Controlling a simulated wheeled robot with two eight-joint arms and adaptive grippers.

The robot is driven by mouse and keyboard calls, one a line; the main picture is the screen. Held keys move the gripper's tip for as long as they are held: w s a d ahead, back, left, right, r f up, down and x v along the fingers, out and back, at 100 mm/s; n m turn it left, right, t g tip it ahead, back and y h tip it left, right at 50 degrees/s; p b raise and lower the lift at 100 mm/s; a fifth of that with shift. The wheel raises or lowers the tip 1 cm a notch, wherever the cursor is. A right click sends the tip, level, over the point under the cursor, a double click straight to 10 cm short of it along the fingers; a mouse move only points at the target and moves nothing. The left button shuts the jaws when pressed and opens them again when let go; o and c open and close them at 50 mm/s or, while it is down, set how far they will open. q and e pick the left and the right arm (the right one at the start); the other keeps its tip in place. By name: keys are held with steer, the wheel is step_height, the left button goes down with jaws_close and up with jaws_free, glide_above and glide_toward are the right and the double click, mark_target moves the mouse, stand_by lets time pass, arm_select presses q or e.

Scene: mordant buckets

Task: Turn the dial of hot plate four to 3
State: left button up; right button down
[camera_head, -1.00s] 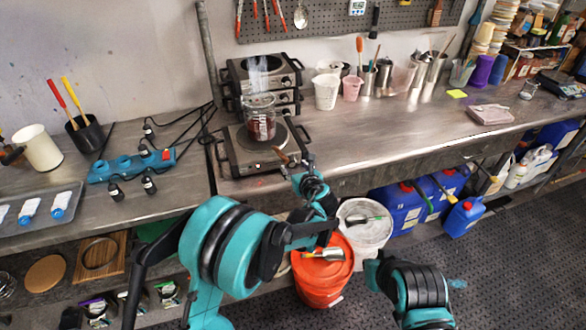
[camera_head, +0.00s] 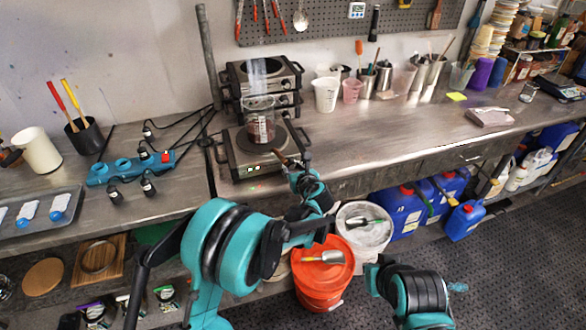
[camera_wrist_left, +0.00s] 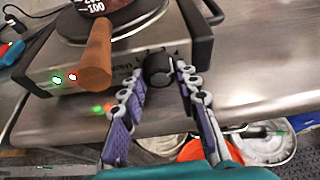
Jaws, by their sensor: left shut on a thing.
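The hot plate (camera_head: 233,158) in front of the stacked ones stands on the steel bench at centre left. A glass beaker (camera_head: 261,122) with dark red contents is on its round top. In the left wrist view its steel front panel (camera_wrist_left: 115,68) shows lit green and red lamps and a black dial (camera_wrist_left: 158,70). My left gripper (camera_head: 299,167) is at the panel's right end, shut on the dial, with one finger on each side in the wrist view (camera_wrist_left: 162,76).
A wooden handle (camera_wrist_left: 95,58) sticks out over the panel, just left of my left fingers. More hot plates (camera_head: 288,84) are stacked behind. Below the bench edge stand an orange bucket (camera_head: 318,284) and a white bucket (camera_head: 352,213). The bench to the right is mostly clear.

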arm_select(q)
steer(key=shift+a+f+n+t+h+b, duration=0.15)
steer(key=shift+n+t+h+b, duration=0.25)
steer(key=shift+n+h, duration=0.6)
steer(key=shift+s+n+t+h+b, duration=0.1)
steer(key=shift+n+t+h+b, duration=0.35)
steer(key=shift+n, duration=0.85)
steer(key=o, duration=1.2)
steer(key=shift+c, duration=0.2)
steer(key=shift+s, duration=0.1)
